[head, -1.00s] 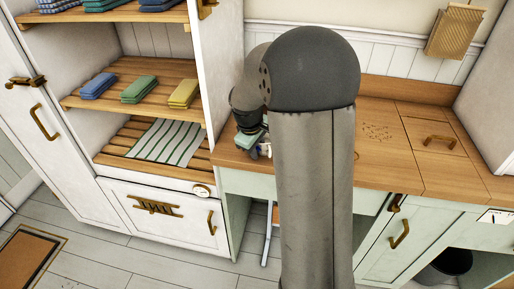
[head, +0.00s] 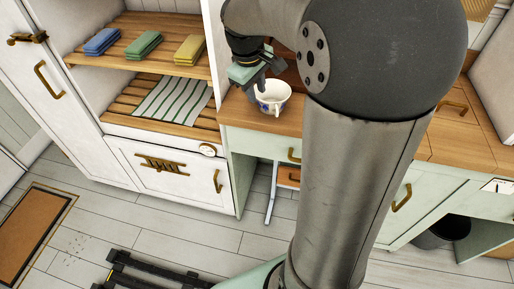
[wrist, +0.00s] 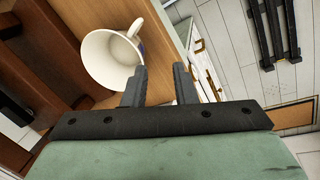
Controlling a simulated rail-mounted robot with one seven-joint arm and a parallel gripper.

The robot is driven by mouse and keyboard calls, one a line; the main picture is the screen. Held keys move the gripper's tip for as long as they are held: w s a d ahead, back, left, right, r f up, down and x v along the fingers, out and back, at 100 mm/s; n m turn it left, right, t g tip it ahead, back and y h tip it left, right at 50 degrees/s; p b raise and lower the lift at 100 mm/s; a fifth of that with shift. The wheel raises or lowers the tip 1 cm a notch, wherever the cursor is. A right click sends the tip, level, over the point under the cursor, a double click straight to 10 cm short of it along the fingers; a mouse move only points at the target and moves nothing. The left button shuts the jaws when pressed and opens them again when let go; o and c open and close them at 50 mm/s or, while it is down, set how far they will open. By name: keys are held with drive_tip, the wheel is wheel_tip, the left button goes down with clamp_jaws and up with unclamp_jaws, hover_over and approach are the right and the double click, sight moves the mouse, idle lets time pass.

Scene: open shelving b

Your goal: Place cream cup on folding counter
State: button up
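The cream cup (head: 273,97) stands upright near the front left end of a wooden counter (head: 238,106); a dark blue mark shows on its side. In the wrist view the cup (wrist: 105,62) shows its open mouth, with its handle toward the upper right. My gripper (head: 266,80) is right at the cup in the head view. In the wrist view its two fingers (wrist: 160,73) are apart with nothing seen between them; the left fingertip overlaps the cup's rim side. I cannot tell whether they touch. I cannot tell which surface is the folding counter.
A shelf unit on the left holds blue, green and yellow folded cloths (head: 144,45) and a striped cloth (head: 171,104). Green drawers and a thin pale leg (head: 271,195) are below the counter. My arm hides much of the counter. The floor at left is open, with a mat (head: 35,230).

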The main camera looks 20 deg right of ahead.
drive_tip(key=s+a+f+m+y, duration=0.1)
drive_tip(key=s+a+f+m, duration=0.1)
drive_tip(key=s, duration=0.8)
drive_tip(key=s+a+f+m+g+y, duration=0.1)
drive_tip(key=s+a+f+m, duration=0.2)
drive_tip(key=s, duration=0.8)
drive_tip(key=a+f, duration=0.2)
drive_tip(key=a, duration=0.2)
drive_tip(key=shift+s+a, duration=0.2)
drive_tip(key=shift+o, duration=0.3)
